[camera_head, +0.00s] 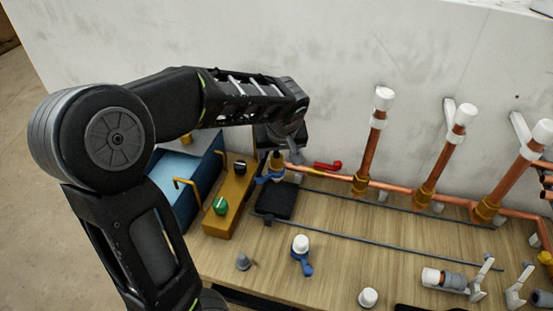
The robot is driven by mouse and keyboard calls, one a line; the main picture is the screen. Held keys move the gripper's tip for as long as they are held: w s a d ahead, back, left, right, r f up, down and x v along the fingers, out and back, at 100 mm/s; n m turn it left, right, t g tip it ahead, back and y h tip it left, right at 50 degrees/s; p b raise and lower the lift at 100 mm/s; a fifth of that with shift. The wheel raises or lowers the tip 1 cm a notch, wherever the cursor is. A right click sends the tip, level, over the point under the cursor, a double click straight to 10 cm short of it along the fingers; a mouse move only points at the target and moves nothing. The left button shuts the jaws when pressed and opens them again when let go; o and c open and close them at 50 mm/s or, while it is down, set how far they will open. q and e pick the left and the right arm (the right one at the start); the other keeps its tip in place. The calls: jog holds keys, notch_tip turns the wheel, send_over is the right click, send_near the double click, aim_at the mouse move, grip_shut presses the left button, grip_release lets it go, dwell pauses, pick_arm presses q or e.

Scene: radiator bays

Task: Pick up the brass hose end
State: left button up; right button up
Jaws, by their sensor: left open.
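My left arm comes in from the left and reaches over the bench. My left gripper (283,146) points down near the wall and is open. Just below it stands a small brass piece (277,160), which looks like the brass hose end, with a blue handle (270,178) at its foot. The gripper partly hides the brass piece, and I cannot tell whether the fingers touch it. My right gripper is not in view.
Copper risers (369,153) with white caps stand along the wall to the right. A red lever (328,166) is beside the gripper. A yellow block (222,222) and blue bin (207,146) are left. A white-capped blue-handled valve (301,244) stands in front.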

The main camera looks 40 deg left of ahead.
aim_at(277, 157)
pick_arm(q)
jog(key=x, duration=0.3)
jog(key=shift+a+f, duration=0.1)
jog(key=shift+c, duration=0.6)
jog(key=c, duration=1)
notch_tip(277, 157, up, 10)
jog(key=shift+r+b, duration=0.1)
jog(key=shift+b, duration=0.25)
dwell(0.4)
